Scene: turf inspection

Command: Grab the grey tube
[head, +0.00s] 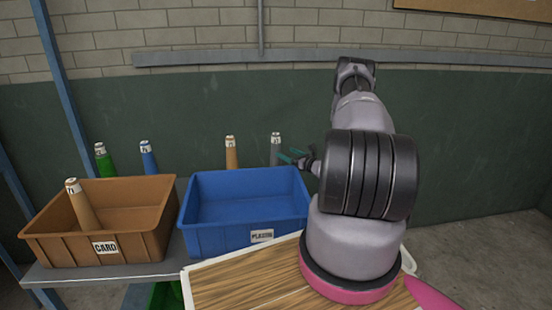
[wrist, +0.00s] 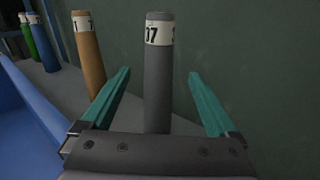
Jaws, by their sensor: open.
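The grey tube (head: 275,150) stands upright behind the right part of the blue bin in the head view. It has a white label band near its top. In the wrist view the grey tube (wrist: 158,85) stands between my two teal fingers, with its lower end hidden by the gripper body. My gripper (head: 291,156) reaches in from the right at the tube in the head view. In the wrist view my gripper (wrist: 158,75) is open, with a gap between each finger and the tube.
A tan tube (wrist: 90,55) stands close left of my gripper; green (head: 104,160) and blue (head: 149,158) tubes stand farther left. The blue bin (head: 245,215) labelled PLASTIC and the brown bin (head: 140,240) labelled CARD, holding a tan tube (head: 82,208), stand in front. A dark green wall (wrist: 255,60) rises behind.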

